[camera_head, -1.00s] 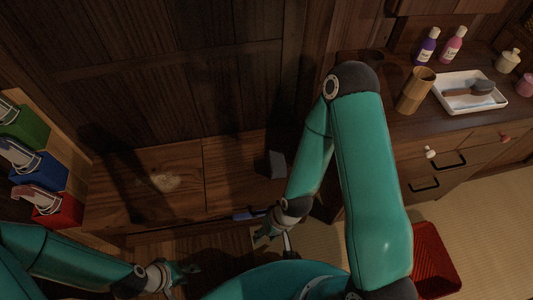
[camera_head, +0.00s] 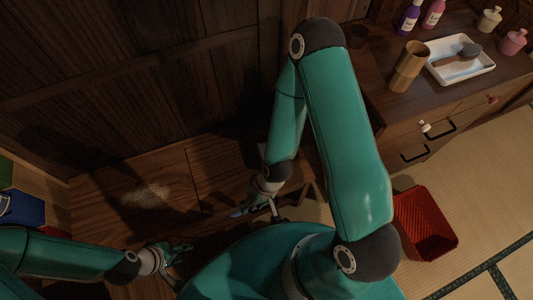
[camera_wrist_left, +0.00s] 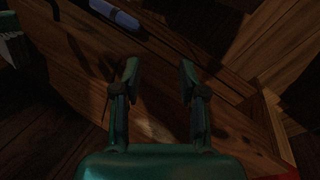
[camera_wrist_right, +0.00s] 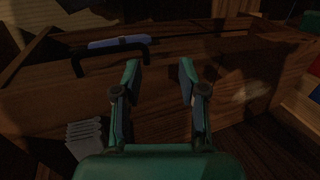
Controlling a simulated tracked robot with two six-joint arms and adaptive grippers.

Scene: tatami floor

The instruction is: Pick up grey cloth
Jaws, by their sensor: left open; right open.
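A blue-grey strip (camera_wrist_right: 118,43) that looks like folded cloth lies over a dark handle on the low wooden cabinet in the right wrist view. It also shows in the left wrist view (camera_wrist_left: 115,14) and beside my right gripper in the head view (camera_head: 243,211). A pale grey ridged thing (camera_wrist_right: 85,138) lies lower left in the right wrist view; I cannot tell which of the two is the grey cloth. My right gripper (camera_head: 257,200) is open and empty, close to the strip. My left gripper (camera_head: 180,247) is open and empty, left of it.
The low wooden cabinet (camera_head: 105,190) has a pale patch (camera_head: 147,194) on top. A drawer cabinet (camera_head: 385,108) at right bears a white tray (camera_head: 485,70), a wooden cup (camera_head: 408,66) and bottles. A red basket (camera_head: 425,222) stands on tatami. A blue box (camera_head: 22,207) is at left.

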